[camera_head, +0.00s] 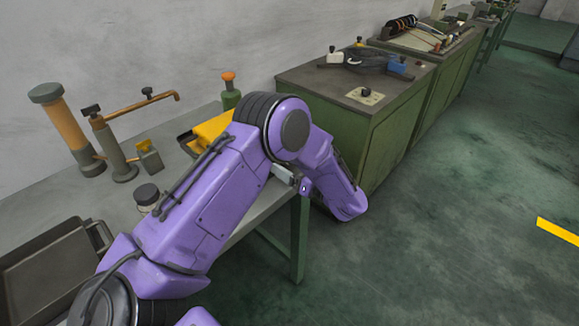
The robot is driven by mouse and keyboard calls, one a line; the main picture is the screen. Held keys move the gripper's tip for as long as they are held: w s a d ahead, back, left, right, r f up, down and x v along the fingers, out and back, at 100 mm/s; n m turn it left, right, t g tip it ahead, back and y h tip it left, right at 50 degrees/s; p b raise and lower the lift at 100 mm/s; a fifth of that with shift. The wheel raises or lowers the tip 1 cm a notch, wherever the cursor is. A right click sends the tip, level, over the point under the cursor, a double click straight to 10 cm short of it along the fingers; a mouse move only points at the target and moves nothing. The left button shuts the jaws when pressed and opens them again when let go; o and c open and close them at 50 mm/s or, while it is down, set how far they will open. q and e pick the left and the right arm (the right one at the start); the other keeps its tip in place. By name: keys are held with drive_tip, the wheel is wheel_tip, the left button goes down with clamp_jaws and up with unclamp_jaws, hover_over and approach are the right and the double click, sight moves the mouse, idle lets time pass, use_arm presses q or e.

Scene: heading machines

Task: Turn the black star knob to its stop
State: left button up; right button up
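A small dark knob (366,92) sits on a cream plate (358,98) on top of the green cabinet. It is too small to tell whether it is star-shaped. Another small black knob (148,91) sits on the orange-brown bent pipe (140,105) over the bench at left. I cannot tell which is the star knob. My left arm, purple, comes in from the lower left, rises over the bench and bends down past its right edge. The end of that arm is turned away and its fingers do not show. My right gripper is not in view.
The grey bench (262,208) at left holds an orange post (62,120), a black-lidded jar (147,196), a dark tray (45,265) and a yellow item (212,128). The green cabinet (385,150) stands behind my arm. Open floor (460,220) lies right.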

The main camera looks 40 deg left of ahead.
use_arm(q)
drive_tip(key=shift+f+m+b, duration=0.15)
drive_tip(key=shift+m+b, duration=0.25)
drive_tip(key=shift+m, duration=0.7)
drive_tip(key=m, duration=0.3)
drive_tip(key=o, duration=1)
drive_tip(key=shift+s, duration=0.1)
drive_tip(key=shift+r, duration=0.2)
